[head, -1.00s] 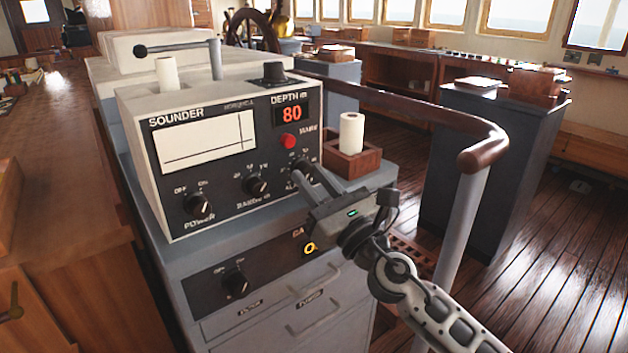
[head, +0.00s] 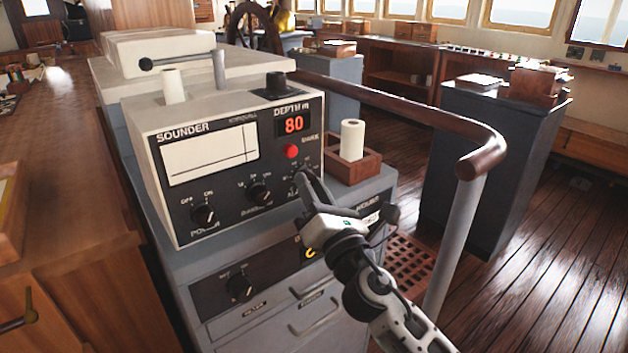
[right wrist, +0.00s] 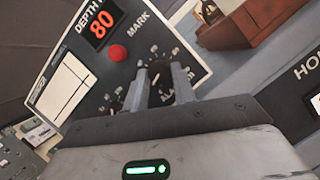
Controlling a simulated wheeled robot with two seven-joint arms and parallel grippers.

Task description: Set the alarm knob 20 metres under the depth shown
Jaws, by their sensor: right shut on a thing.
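The grey sounder box (head: 138,125) shows 80 in red digits on its depth display (head: 293,124). The alarm knob (right wrist: 157,73) is a dark knob at the lower right of the panel, below the red mark button (head: 291,151). My right gripper (head: 304,181) is shut on the alarm knob; in the right wrist view its two fingers (right wrist: 158,80) stand on either side of it. The fingers hide much of the knob and part of its scale, so I cannot read its setting. My left gripper is not in view.
The range knob (head: 260,194) and power knob (head: 204,215) sit left of the alarm knob. A wooden box (head: 367,168) with a white roll (head: 352,140) stands close to the right. A curved handrail (head: 440,122) runs behind and right of my arm.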

